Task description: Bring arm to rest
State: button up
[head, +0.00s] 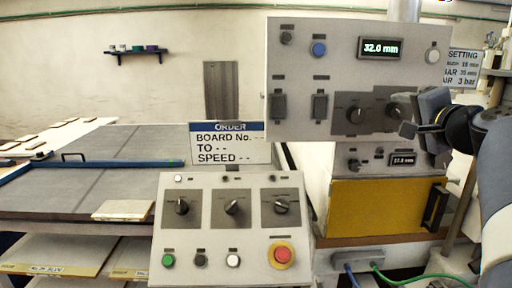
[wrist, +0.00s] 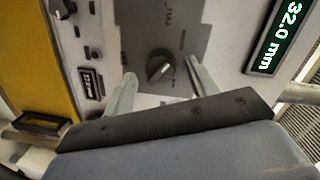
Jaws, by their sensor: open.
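My gripper (head: 408,128) is at the right of the head view, in front of the upper grey control panel (head: 300,60). In the wrist view its two fingers (wrist: 160,78) are spread apart with nothing held between them. A dark rotary knob (wrist: 158,66) on a grey plate shows between and beyond the fingertips. Whether the fingers touch the panel I cannot tell. My arm comes in from the right edge of the head view and partly covers the panel's right side.
A display (head: 380,47) reads 32.0 mm. A lower console (head: 232,222) has several knobs and buttons, including a red one (head: 281,254). A yellow panel (head: 376,206) is below the upper panel. A wide grey table (head: 100,150) with a blue bar fills the left.

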jog(key=s+b, duration=0.2)
jog(key=s, duration=0.8)
jog(key=w+p, duration=0.3)
jog(key=w, duration=0.8)
jog(key=shift+w+a+r, duration=0.1)
jog(key=shift+w, duration=0.1)
jog(key=shift+s+r+m+p, duration=0.15)
jog(key=shift+m+p, duration=0.75)
jog(key=shift+p, duration=0.15)
jog(key=m+p, duration=0.3)
jog(key=shift+y, duration=0.4)
jog(key=m+p, duration=0.5)
jog(key=p, duration=0.3)
jog(key=shift+m+t, duration=0.4)
jog(key=s+d+b, duration=0.1)
jog(key=s+b, duration=0.2)
jog(key=s, duration=0.7)
jog(key=shift+s+d+f, duration=0.2)
jog(key=shift+d+f, duration=0.1)
jog(key=shift+f, duration=0.1)
